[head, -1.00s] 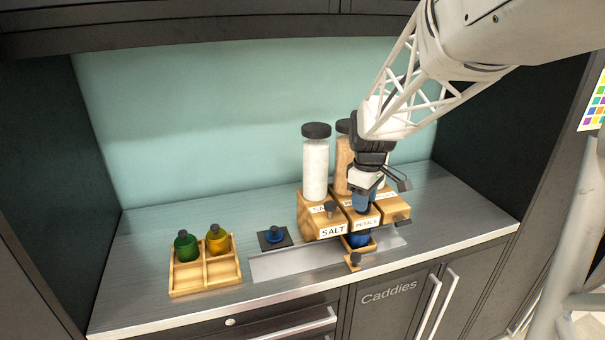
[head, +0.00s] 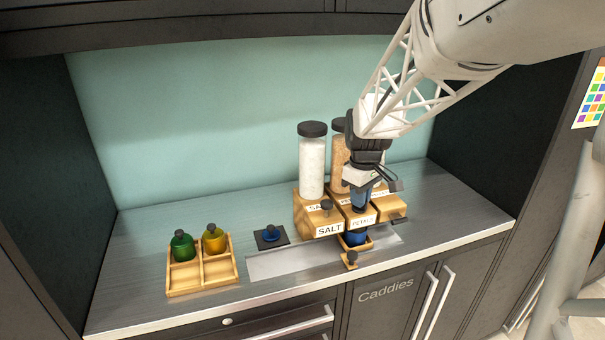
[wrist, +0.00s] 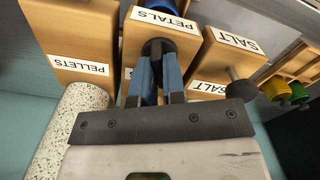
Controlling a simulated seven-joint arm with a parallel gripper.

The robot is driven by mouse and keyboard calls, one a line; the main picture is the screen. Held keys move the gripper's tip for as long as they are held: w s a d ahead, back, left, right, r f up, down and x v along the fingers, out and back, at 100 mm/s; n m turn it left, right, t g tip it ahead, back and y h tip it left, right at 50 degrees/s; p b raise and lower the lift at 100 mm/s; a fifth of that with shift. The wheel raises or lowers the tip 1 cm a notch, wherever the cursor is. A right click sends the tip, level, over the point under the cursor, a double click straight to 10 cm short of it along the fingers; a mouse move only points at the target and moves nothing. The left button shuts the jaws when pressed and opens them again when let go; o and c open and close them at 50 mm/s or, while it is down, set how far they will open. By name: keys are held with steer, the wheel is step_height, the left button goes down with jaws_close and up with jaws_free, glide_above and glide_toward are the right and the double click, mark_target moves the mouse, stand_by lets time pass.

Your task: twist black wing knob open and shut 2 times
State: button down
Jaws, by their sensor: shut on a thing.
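The black wing knob (wrist: 157,47) is on the front of the wooden dispenser box labelled PETALS (head: 360,219), the middle one of the row. My gripper (head: 359,197) is at the front of this box. In the wrist view, the blue fingers of my gripper (wrist: 158,70) are shut around the knob, one on each side. The fingers hide much of the knob, and I cannot tell its turned angle. A blue jar (head: 356,238) stands in a small wooden holder below the PETALS box.
The SALT box (head: 315,220) with its own knob (head: 326,204) is close on the left; the PELLETS box (wrist: 75,45) is on the other side. A wooden caddy (head: 203,276) holds green (head: 182,246) and yellow (head: 214,239) jars.

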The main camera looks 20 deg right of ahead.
steer(key=m, duration=1.2)
stand_by(0.4)
steer(key=c, duration=1.2)
jaws_free()
steer(key=shift+r, duration=0.1)
steer(key=shift+r, duration=3.85)
